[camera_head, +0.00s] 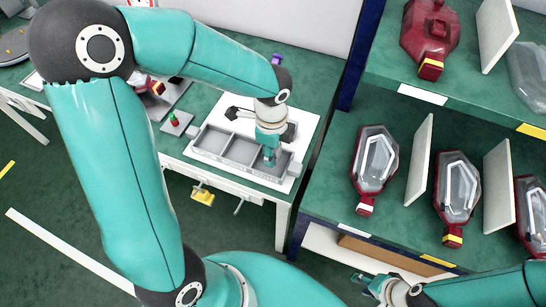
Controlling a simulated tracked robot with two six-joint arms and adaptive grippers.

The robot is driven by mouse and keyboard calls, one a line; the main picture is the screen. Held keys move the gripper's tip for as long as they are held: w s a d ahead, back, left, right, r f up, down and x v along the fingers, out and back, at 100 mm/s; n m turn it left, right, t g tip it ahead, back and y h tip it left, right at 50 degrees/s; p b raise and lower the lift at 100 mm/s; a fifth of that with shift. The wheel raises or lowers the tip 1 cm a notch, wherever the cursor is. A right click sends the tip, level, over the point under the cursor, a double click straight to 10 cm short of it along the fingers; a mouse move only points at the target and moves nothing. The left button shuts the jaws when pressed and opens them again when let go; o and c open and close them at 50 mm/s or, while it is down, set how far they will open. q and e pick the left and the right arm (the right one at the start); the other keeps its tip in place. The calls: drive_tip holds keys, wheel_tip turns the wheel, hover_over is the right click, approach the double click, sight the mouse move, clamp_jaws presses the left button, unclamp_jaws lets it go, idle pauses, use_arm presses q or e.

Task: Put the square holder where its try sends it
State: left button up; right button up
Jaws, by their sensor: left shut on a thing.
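My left gripper (270,152) reaches down over the right end of a grey divided tray (208,156) on the green bench. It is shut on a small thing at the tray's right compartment. The fingers hide most of that thing, so I cannot make out its shape or tell whether it is the square holder. My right gripper (368,284) is low at the bottom right, in front of the shelf, apart from the tray. It is too small to tell whether its fingers are open or shut.
A small red and green piece (175,120) stands on a grey plate left of the tray. A yellow tag (203,197) hangs at the bench's front edge. Red tail lamps (376,165) lie on the right shelf between white dividers (420,160). More lamps (430,38) lie above.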

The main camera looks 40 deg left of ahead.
use_arm(q)
drive_tip(key=shift+f, duration=1.5)
drive_tip(key=shift+f+b, duration=0.2)
drive_tip(key=shift+b, duration=0.1)
drive_tip(key=o, duration=0.7)
drive_tip(key=shift+r, duration=0.1)
drive_tip(key=shift+c, duration=0.2)
drive_tip(key=shift+r, duration=0.1)
drive_tip(key=shift+w+r, duration=0.1)
drive_tip(key=shift+r, duration=0.15)
wheel_tip(320, 180, up, 12)
drive_tip(key=shift+f+p, duration=0.2)
drive_tip(key=shift+p, duration=0.6)
